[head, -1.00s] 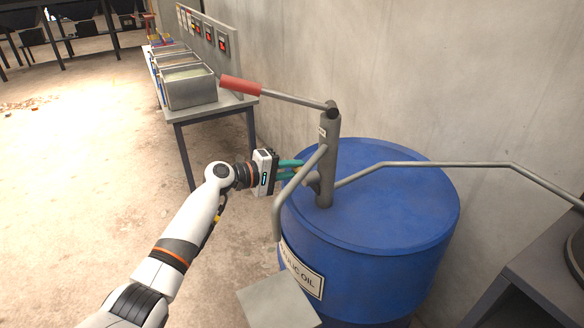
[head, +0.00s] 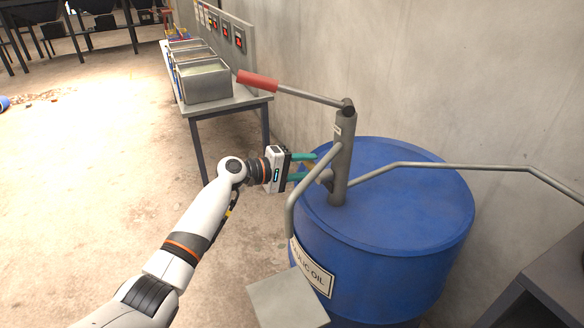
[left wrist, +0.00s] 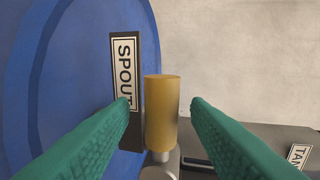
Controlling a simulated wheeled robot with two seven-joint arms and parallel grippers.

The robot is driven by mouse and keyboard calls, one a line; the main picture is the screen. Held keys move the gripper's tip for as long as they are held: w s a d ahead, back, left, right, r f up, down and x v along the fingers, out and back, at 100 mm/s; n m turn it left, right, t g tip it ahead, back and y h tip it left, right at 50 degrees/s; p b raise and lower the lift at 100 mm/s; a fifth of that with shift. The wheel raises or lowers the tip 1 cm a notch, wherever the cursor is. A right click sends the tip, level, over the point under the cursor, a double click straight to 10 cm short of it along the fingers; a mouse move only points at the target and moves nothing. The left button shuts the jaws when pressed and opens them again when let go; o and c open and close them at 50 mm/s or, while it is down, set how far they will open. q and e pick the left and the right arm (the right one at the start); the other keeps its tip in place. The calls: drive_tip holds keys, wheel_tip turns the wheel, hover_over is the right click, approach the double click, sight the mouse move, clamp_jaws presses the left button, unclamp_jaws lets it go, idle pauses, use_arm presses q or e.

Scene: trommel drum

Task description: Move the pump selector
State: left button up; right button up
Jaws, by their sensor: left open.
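The pump selector's brass-coloured cylindrical handle (left wrist: 161,112) stands upright in the left wrist view, between my two green fingers. A SPOUT label (left wrist: 125,72) is left of it, and a partly cut-off label beginning TAN (left wrist: 299,155) is at lower right. The grey pump (head: 342,160) stands on the blue oil drum (head: 400,235) in the head view. My left gripper (head: 312,167) is open at the pump's left side, with a finger on either side of the handle; I cannot tell whether they touch it. My right gripper is not in view.
The pump's red-gripped lever (head: 258,81) extends left above my gripper. A bent spout pipe (head: 291,215) curves down at the drum's front left, and a long pipe (head: 440,165) runs right. A table with metal bins (head: 207,82) stands behind. Floor on the left is mostly clear.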

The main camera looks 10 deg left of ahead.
use_arm(q)
drive_tip(key=v, duration=1.1)
drive_tip(key=shift+s+a+b, duration=0.2)
drive_tip(key=shift+b, duration=0.25)
